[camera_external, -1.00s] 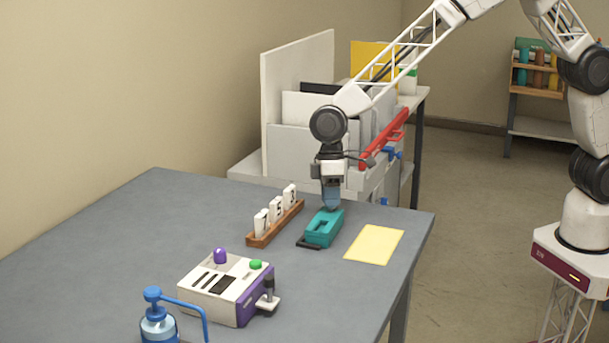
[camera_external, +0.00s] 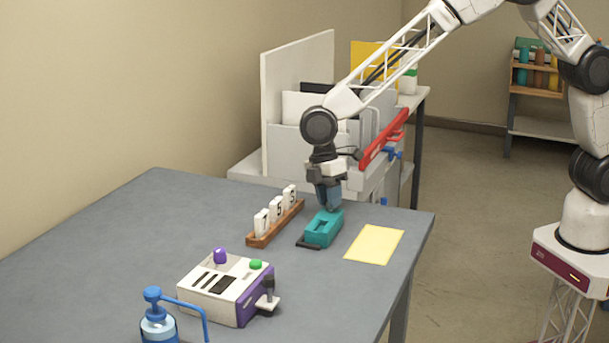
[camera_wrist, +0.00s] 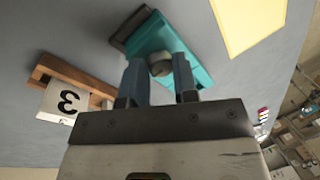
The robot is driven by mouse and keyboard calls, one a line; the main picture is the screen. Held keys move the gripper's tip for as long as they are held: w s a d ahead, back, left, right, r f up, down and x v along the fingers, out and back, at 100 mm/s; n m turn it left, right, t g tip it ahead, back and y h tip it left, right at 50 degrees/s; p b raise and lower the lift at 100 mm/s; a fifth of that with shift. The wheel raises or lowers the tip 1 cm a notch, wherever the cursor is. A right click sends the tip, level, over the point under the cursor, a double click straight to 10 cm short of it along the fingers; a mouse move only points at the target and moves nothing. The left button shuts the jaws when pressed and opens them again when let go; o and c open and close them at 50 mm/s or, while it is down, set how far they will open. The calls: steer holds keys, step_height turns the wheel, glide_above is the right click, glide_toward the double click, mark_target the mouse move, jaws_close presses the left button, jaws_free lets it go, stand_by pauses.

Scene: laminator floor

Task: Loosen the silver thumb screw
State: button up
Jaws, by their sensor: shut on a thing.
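The silver thumb screw (camera_wrist: 160,65) is a small round grey knob on a teal block-like device (camera_wrist: 172,42). In the external view the teal device (camera_external: 322,230) lies on the table, and the screw is hidden by my gripper. My gripper (camera_external: 329,207) points down over the back end of the device. In the wrist view its two blue-grey fingers (camera_wrist: 159,70) stand on either side of the screw and are shut on it.
A wooden rack (camera_external: 262,237) with white number tiles stands close to the device's left. A yellow sheet (camera_external: 374,244) lies flat on its right. A white and purple machine (camera_external: 225,290) and a blue pump bottle (camera_external: 158,326) are nearer the front. The table's left part is clear.

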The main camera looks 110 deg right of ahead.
steer(key=o, duration=0.9)
steer(key=shift+r, duration=0.1)
steer(key=v, duration=0.7)
steer(key=shift+d+r, duration=0.1)
steer(key=shift+r, duration=0.25)
